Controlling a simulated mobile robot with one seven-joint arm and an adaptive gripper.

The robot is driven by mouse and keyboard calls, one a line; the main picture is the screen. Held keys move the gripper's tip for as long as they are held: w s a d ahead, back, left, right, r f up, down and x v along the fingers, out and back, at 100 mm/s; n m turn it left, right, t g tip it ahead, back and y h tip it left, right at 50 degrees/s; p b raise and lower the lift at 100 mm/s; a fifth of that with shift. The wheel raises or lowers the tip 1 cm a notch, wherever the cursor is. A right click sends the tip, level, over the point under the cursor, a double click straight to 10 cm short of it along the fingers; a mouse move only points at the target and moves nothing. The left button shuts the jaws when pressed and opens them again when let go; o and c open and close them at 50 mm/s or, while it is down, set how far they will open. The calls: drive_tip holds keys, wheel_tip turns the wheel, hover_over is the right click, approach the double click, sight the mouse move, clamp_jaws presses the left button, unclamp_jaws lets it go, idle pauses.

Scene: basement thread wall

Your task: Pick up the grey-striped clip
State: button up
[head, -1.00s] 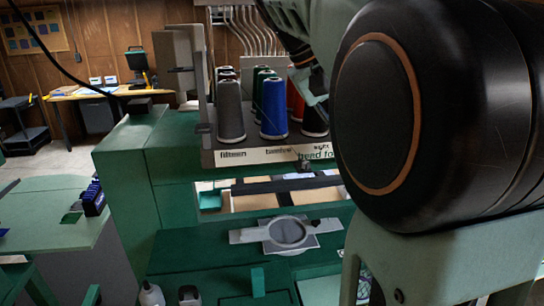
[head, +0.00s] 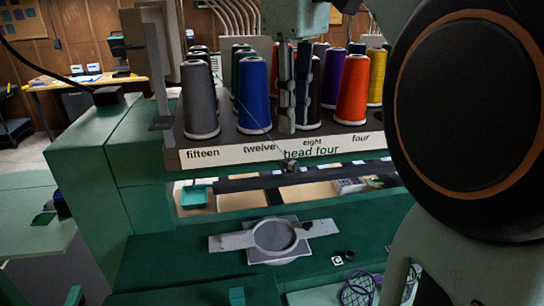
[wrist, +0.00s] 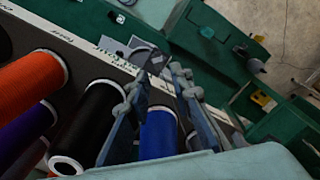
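My gripper (head: 293,120) points down in front of the thread rack, between the blue spool (head: 254,95) and the orange spool (head: 351,90). In the wrist view its two fingers (wrist: 157,80) are apart, with the blue spool (wrist: 160,135) showing between them and nothing held. I cannot make out a grey-striped clip for certain. A small dark piece (head: 291,166) sits at the rack's front edge below the fingers.
The rack's labelled front rail (head: 220,154) carries several spools, close around the fingers. A grey hoop (head: 230,242) lies on the green machine bed below. A purple mesh item (head: 358,291) is at lower right. The bed left of the hoop is clear.

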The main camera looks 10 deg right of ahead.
sight(292, 162)
drive_tip(key=shift+w+d+f+b, duration=0.1)
drive_tip(key=shift+f+b, duration=0.1)
drive_tip(key=shift+f, duration=1.85)
drive_tip(key=shift+w+f+b, duration=0.1)
drive_tip(key=shift+f+b, duration=0.05)
drive_tip(key=shift+f, duration=1.9)
drive_tip(key=shift+c, duration=0.6)
clamp_jaws()
drive_tip(key=shift+r, duration=0.15)
wheel_tip(292, 162, up, 10)
drive_tip(key=p, duration=0.1)
drive_tip(key=shift+p, duration=0.4)
